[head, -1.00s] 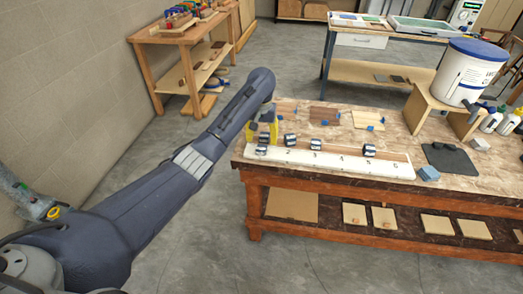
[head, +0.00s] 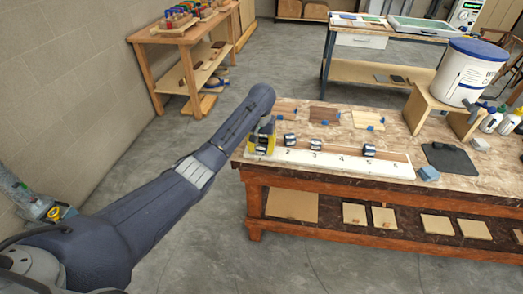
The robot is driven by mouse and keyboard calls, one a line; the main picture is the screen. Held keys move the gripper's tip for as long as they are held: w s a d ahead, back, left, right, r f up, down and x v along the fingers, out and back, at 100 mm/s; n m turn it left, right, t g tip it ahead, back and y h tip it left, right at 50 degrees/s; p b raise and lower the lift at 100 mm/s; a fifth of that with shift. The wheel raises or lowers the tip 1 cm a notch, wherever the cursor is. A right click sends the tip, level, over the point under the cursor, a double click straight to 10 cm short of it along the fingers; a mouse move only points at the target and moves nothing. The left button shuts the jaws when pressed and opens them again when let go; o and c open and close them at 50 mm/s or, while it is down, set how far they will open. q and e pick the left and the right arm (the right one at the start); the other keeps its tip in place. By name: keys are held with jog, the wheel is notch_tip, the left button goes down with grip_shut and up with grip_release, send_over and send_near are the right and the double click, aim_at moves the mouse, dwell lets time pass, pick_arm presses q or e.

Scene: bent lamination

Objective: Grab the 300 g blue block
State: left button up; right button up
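A blue-grey block (head: 428,173) lies on the workbench to the right of the white numbered strip (head: 330,163). I cannot read a weight on it. Several small dark blocks stand along the strip, such as one by the 2 (head: 289,141), one by the 3 (head: 316,144) and one by the 5 (head: 369,150). My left gripper (head: 261,147) has yellow fingers and points down at the strip's left end. Its fingers are around or just over the small block there, which they mostly hide. Whether they grip it is unclear. My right gripper is not seen.
Wood sample boards (head: 325,115) lie behind the strip. A dark mat (head: 451,159), a grey block (head: 480,144) and a white bucket (head: 464,72) on a wooden stand are to the right, beside several bottles. Open floor lies left of the bench.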

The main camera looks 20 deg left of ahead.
pick_arm(q)
grip_shut()
jog(key=shift+r, duration=0.1)
